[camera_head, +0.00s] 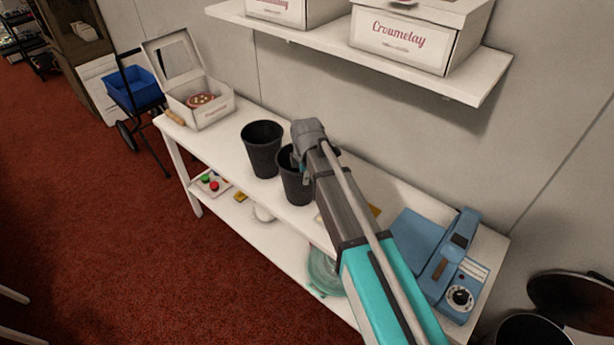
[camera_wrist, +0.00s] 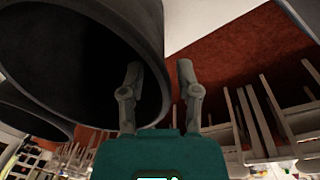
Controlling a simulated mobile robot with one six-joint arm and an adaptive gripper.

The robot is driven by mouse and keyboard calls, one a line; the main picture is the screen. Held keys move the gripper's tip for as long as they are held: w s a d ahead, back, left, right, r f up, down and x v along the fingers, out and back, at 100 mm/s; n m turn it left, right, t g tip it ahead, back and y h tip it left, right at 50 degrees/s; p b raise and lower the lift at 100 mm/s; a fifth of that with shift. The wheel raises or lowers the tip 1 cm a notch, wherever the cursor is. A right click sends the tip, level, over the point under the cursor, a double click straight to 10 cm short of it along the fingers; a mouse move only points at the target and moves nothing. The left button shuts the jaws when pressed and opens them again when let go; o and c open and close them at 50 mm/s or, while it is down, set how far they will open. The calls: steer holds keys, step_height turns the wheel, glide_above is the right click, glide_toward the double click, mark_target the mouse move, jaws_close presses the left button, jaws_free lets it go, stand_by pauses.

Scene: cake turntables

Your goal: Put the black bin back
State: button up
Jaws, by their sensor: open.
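Two black bins stand upright side by side on the white table: a left bin (camera_head: 263,157) and a right bin (camera_head: 295,190). My gripper (camera_head: 298,157) is at the rim of the right bin, and the arm hides part of that bin. In the wrist view, one bin (camera_wrist: 75,50) fills the upper left with its open mouth showing, and the other bin (camera_wrist: 25,118) is partly hidden behind it. My open fingers (camera_wrist: 160,68) straddle the large bin's rim in the picture, one over its dark inside and one outside. I cannot tell whether they touch it.
The white table (camera_head: 225,140) holds an open cake box (camera_head: 205,108) at its left end and a blue machine (camera_head: 435,255) at its right. A wall shelf (camera_head: 340,40) with boxes hangs above. A blue cart (camera_head: 135,88) stands to the left.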

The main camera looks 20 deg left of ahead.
step_height(320, 180, up, 11)
steer(key=s+p, duration=0.1)
steer(key=p, duration=0.9)
steer(key=shift+d+p, duration=0.3)
steer(key=shift+d, duration=0.1)
steer(key=shift+s+r, duration=0.1)
stand_by(0.4)
steer(key=s+d+m, duration=0.3)
steer(key=d+m, duration=0.5)
steer(key=d, duration=0.5)
steer(key=s+d+m, duration=0.3)
steer(key=d+m, duration=0.5)
steer(key=d, duration=0.5)
steer(key=s+d+m+g, duration=0.1)
steer(key=s+d+m, duration=0.2)
steer(key=d+m, duration=0.5)
steer(key=d, duration=0.6)
steer(key=shift+s+h, duration=0.4)
